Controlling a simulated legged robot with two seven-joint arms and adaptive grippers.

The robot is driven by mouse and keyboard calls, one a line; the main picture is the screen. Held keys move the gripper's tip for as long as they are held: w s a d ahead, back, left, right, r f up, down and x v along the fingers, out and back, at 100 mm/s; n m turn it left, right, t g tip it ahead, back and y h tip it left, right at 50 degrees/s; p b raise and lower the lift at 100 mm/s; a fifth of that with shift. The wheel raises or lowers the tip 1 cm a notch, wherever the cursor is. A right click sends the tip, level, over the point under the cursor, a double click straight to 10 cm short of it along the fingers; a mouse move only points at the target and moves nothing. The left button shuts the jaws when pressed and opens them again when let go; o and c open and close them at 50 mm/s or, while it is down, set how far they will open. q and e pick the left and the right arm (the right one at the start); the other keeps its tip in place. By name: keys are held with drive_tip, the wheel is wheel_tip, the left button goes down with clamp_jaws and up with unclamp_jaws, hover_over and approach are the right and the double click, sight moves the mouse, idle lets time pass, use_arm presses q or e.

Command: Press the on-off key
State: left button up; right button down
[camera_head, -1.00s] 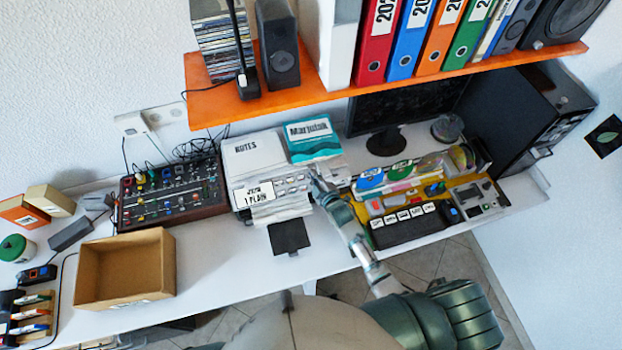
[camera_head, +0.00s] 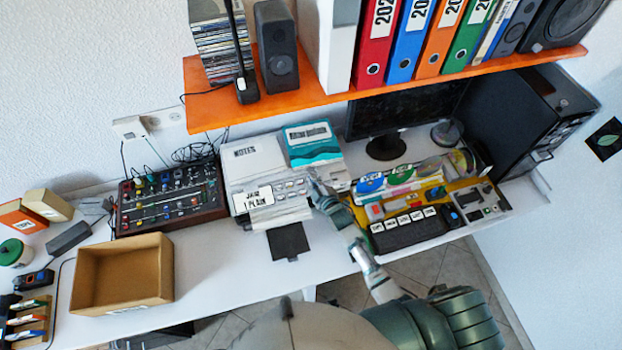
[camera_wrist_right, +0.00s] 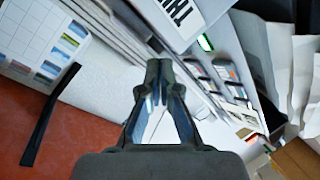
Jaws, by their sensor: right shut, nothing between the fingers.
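A grey-white office machine (camera_head: 240,178) stands on the desk with a lettered panel (camera_head: 259,193) and a row of small keys on its sloping front. In the right wrist view a small key with a lit green edge (camera_wrist_right: 206,43) sits beside a lettered panel (camera_wrist_right: 178,14), with several grey keys further along. I cannot read which one is the on-off key. My right gripper (camera_head: 313,183) is at the right end of the machine's key row. In the wrist view its fingertips (camera_wrist_right: 160,68) are together and empty, left of and below the green-edged key; contact cannot be told. My left gripper is out of view.
A yellow tray (camera_head: 462,184) with a black keypad (camera_head: 408,230) is to the right. An open cardboard box (camera_head: 123,273) and a mixer (camera_head: 170,197) are left. An orange shelf (camera_head: 310,92) hangs above.

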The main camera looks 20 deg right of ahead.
idle(0.6)
drive_tip(key=shift+w+f, duration=0.2)
drive_tip(key=shift+f, duration=0.1)
drive_tip(key=shift+w+f+b, duration=0.2)
drive_tip(key=shift+f+b, duration=0.2)
drive_tip(key=shift+b, duration=0.05)
idle(0.6)
drive_tip(key=shift+r, duration=0.1)
drive_tip(key=shift+s+r+p, duration=0.45)
drive_tip(key=shift+r+p, duration=0.25)
drive_tip(key=shift+p, duration=0.4)
wheel_tip(320, 180, up, 5)
drive_tip(key=s+p, duration=0.3)
drive_tip(key=p, duration=0.2)
drive_tip(key=shift+r+p, duration=0.15)
drive_tip(key=shift+p, duration=0.25)
